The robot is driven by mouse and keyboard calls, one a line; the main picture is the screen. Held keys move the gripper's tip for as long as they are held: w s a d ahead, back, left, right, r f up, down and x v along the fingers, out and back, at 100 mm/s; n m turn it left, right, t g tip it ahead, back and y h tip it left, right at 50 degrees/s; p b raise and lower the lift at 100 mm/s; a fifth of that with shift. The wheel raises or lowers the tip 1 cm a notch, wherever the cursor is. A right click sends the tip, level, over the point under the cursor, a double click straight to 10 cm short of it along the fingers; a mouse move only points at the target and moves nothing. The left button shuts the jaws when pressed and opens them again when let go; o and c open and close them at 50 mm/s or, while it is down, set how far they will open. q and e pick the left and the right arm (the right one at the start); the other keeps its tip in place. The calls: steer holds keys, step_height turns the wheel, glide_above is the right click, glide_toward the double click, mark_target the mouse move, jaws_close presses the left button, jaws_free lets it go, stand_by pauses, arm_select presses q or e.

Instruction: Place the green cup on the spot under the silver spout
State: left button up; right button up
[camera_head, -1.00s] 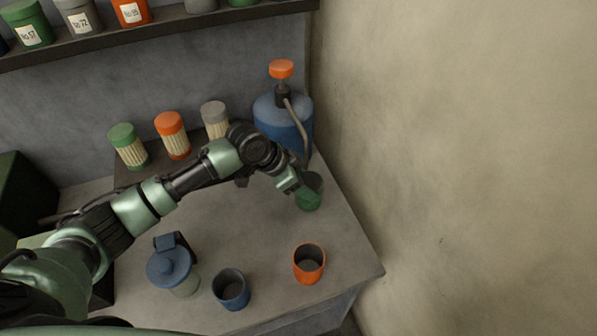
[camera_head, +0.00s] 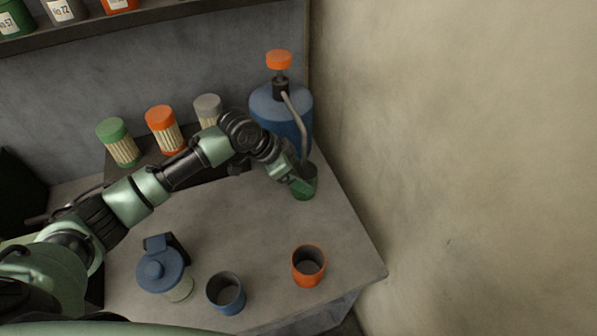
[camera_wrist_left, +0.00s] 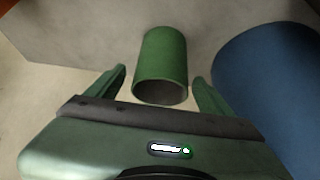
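The green cup (camera_head: 305,190) stands upright on the table at the foot of the blue dispenser (camera_head: 268,112). The silver spout (camera_head: 298,118) curves down from the dispenser, and its lower end appears right at or over the cup's mouth. My left gripper (camera_head: 298,184) is at the cup from the left and partly covers it. In the left wrist view, the open fingers (camera_wrist_left: 160,88) stand either side of the cup's near end (camera_wrist_left: 160,60), with a narrow gap showing at each side. My right gripper is not in view.
An orange cup (camera_head: 308,267) and a blue cup (camera_head: 226,294) stand near the table's front, beside a blue-lidded jug (camera_head: 163,271). Several lidded containers (camera_head: 163,130) stand at the back. A bare wall (camera_head: 450,150) rises at the right. The middle table is clear.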

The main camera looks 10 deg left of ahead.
arm_select(q)
steer(key=b+v, duration=0.1)
steer(key=v, duration=1.1)
